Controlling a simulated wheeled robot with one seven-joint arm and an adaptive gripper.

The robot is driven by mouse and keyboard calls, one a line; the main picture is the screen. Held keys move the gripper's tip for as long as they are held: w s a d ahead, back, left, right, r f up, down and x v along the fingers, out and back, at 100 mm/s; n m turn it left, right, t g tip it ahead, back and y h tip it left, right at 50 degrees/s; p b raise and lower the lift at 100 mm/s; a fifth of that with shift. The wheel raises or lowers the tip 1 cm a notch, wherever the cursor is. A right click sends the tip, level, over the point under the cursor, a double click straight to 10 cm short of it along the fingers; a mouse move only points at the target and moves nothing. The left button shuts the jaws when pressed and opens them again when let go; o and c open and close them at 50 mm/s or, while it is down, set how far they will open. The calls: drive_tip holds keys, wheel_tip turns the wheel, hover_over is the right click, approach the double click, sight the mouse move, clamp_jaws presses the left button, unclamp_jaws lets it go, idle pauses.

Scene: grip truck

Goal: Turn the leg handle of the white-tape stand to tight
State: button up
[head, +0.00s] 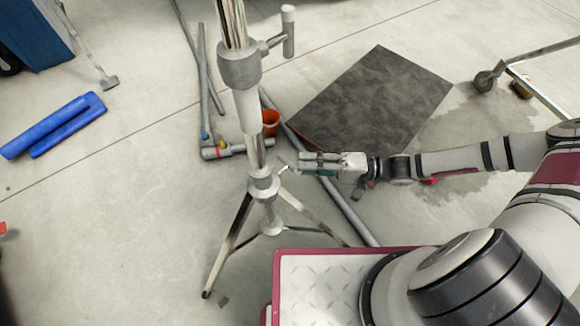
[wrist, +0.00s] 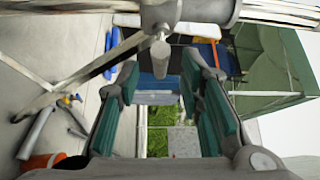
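The metal stand with a band of white tape (head: 249,112) stands upright in the head view, left of my arm. Its leg collar (head: 263,184) sits low, above the spread legs. In the wrist view the collar (wrist: 188,10) crosses the top. The leg handle (wrist: 160,57), a grey rod with a rounded end, sticks out from it towards me. My gripper (head: 303,163) is level, just right of the stand and slightly above the collar. Its teal-padded fingers (wrist: 160,80) are open, with the handle's end between them in the wrist view. I cannot tell whether either finger touches it.
An upper handle (head: 288,30) juts from the stand's higher collar. Grey pipes (head: 345,210) and an orange cup (head: 270,121) lie behind the stand. A dark mat (head: 375,100) lies beyond my arm.

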sight(296, 166)
drive_tip(key=shift+a+r+b, duration=0.1)
drive_tip(key=shift+a+b, duration=0.5)
drive_tip(key=shift+a, duration=1.65)
clamp_jaws()
